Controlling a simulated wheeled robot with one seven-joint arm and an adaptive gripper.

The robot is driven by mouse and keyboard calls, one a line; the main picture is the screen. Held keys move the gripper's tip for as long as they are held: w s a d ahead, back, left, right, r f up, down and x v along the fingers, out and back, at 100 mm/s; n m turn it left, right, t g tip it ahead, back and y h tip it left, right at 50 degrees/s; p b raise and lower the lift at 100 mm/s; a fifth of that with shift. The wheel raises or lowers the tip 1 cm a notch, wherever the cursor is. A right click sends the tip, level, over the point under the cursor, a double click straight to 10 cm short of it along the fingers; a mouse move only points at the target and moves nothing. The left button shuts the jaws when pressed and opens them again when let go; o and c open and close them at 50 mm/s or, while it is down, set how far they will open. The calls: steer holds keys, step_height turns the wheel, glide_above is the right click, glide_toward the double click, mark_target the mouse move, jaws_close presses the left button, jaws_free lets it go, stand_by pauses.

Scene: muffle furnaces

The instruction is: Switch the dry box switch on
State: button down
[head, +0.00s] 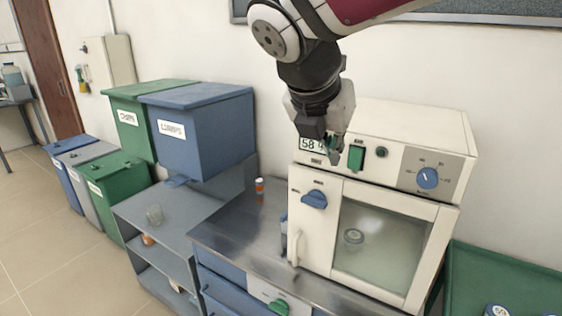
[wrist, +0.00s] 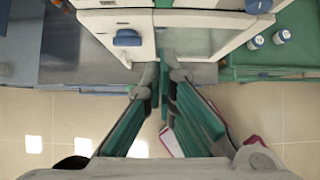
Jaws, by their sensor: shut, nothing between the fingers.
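The dry box (head: 395,115) is a cream cabinet with a windowed door, standing on a steel-topped bench. Its upper panel carries a green rocker switch (head: 356,157), between a digital display (head: 312,144) and a small black knob (head: 381,152). My gripper (head: 336,156) is shut and empty, in front of the panel just left of the switch in the head view, partly covering the display. I cannot tell whether it touches the panel. In the wrist view the fingers (wrist: 164,74) point toward the dry box front. The switch cannot be clearly made out there.
A blue dial (head: 428,178) is right of the switch, and a blue door latch (head: 314,199) is below the display. A small orange-labelled bottle (head: 260,187) stands on the bench. Bins and a grey shelf (head: 175,232) are left; a green surface with jars (wrist: 282,36) is right.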

mark_target(355, 159)
steer(key=w+d+r+x, duration=0.1)
steer(key=x, duration=1.1)
steer(key=shift+w+d, duration=0.35)
steer(key=shift+w, duration=0.15)
steer(key=shift+w+d+f, duration=0.15)
steer(key=shift+w+f, duration=0.05)
steer(key=shift+w, duration=0.1)
steer(key=shift+r+p, duration=0.15)
steer(key=shift+p, duration=0.15)
